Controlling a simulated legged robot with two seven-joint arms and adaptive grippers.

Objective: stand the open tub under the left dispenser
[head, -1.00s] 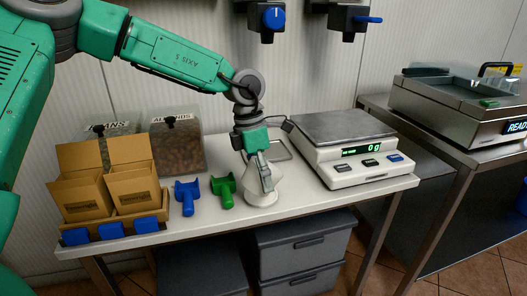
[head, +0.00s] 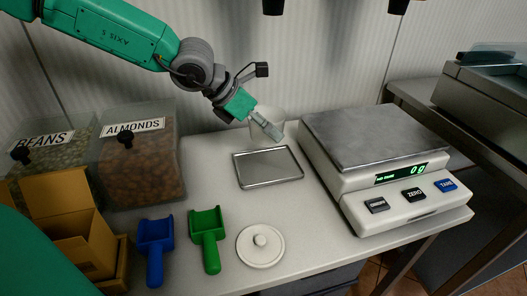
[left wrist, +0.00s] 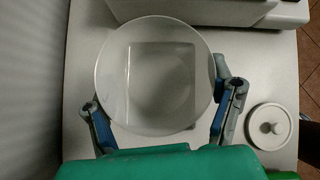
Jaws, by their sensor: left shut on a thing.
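The open tub (head: 253,124) is whitish and see-through. It is upright in the left wrist view (left wrist: 155,75), its round mouth facing the camera. My left gripper (head: 269,129) is shut on it, with fingers on both sides of its wall in the left wrist view (left wrist: 160,97). In the head view the tub appears beyond the metal tray (head: 268,168), near the back wall; its exact height is unclear. The left dispenser (head: 273,5) shows only its dark lower end at the top edge. My right gripper is not in view.
The tub's white lid (head: 260,246) lies on the counter, near a green scoop (head: 208,240) and a blue scoop (head: 155,250). The scale (head: 385,170) stands to the right, reading 0 g. Bins of almonds (head: 140,155) and beans (head: 50,150) stand left.

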